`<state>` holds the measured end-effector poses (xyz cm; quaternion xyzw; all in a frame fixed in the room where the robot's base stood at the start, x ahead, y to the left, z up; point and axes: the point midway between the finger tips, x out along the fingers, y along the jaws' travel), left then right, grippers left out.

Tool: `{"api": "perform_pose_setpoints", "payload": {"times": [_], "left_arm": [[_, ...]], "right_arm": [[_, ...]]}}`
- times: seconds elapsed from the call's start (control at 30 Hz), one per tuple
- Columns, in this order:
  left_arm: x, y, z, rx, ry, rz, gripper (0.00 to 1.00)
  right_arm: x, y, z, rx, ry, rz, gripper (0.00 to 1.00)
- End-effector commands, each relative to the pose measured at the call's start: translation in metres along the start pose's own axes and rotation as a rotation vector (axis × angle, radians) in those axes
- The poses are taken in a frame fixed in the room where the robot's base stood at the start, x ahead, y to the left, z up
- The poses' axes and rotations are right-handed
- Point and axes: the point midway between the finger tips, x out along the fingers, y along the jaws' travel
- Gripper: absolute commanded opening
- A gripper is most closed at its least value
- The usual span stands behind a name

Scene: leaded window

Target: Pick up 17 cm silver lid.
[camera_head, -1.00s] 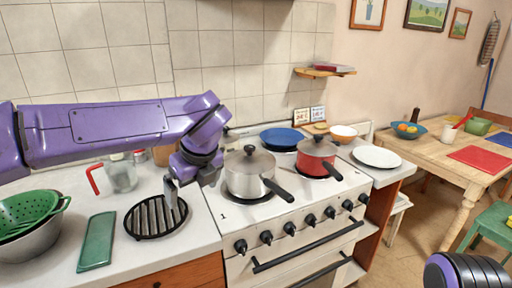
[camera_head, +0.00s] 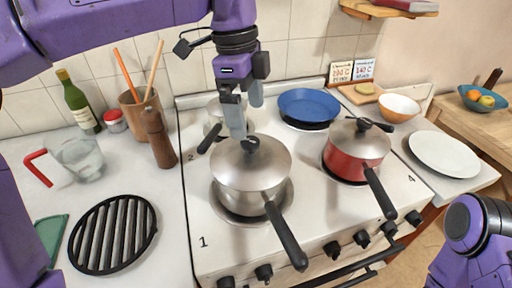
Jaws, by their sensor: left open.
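A silver lid (camera_head: 240,168) with a black knob sits on a silver saucepan (camera_head: 238,200) on the front left burner. A similar silver lid (camera_head: 345,138) sits on a red saucepan (camera_head: 350,165) to its right. I cannot tell their sizes. My left gripper (camera_head: 246,120) points down, open, with its fingers just above or beside the knob of the lid on the silver saucepan. Contact cannot be told. The fingers partly cover a small silver pot (camera_head: 214,110) behind. My right gripper is out of view; part of my right arm shows at the lower right.
A pepper mill (camera_head: 158,140), utensil pot (camera_head: 135,108), glass jug (camera_head: 80,160) and black grate (camera_head: 112,235) stand left. Black pan handles stick out over the stove front.

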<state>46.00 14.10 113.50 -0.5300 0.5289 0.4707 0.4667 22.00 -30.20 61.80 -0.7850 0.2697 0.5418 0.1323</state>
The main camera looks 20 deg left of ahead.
Motion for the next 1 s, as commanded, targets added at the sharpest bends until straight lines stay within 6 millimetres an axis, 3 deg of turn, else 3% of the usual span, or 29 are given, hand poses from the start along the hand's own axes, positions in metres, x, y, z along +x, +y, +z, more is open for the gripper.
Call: {"api": "perform_pose_setpoints", "payload": {"times": [0.43,0.7,0.77,1.0], "left_arm": [[0.069,0.001,0.001,0.000,-0.002,0.003,1.00],[0.076,0.001,0.001,-0.001,-0.001,-0.001,1.00],[0.076,0.001,0.001,-0.001,-0.001,-0.001,0.84],[0.078,0.001,0.001,0.000,-0.003,0.002,0.06]], "right_arm": [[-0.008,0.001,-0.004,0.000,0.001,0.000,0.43],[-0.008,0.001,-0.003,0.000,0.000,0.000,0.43],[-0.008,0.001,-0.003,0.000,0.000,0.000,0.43],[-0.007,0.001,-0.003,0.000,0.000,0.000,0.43]]}}
